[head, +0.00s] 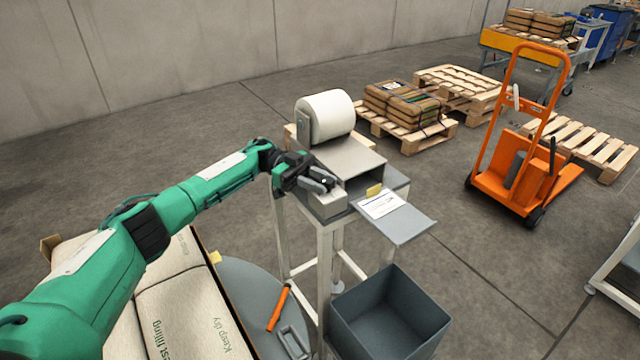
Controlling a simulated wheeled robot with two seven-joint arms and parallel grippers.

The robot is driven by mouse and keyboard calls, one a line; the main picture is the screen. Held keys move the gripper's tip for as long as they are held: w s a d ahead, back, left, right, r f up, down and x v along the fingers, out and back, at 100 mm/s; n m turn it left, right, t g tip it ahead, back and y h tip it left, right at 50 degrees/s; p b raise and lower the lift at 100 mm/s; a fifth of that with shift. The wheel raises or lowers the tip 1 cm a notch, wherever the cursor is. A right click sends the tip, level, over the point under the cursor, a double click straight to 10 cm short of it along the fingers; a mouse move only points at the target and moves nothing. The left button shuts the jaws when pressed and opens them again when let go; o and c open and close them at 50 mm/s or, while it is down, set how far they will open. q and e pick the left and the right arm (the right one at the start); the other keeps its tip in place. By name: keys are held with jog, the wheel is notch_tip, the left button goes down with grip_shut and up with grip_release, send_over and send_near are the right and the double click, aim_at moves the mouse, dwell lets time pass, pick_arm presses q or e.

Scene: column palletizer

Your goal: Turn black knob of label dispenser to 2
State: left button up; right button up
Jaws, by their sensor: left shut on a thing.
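The label dispenser (350,156) stands on a small grey table, with a white label roll (327,114) at its back and a white label (380,205) lying on its front plate. My left gripper (326,184) is at the dispenser's near left side, over a small light grey box (328,205). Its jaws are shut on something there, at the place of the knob. The black knob cannot be made out clearly between the dark fingers, and its number marks are too small to read. My right gripper is not in view.
A dark open bin (388,318) stands below the dispenser table. Bags (190,305) lie at the lower left, near an orange-handled tool (279,306). An orange hand truck (520,150) and pallets (590,147) stand at the right, with clear floor between.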

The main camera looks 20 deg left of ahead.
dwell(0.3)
pick_arm(q)
jog(key=o, duration=1)
jog(key=shift+c, duration=0.2)
jog(key=shift+s+r, duration=0.1)
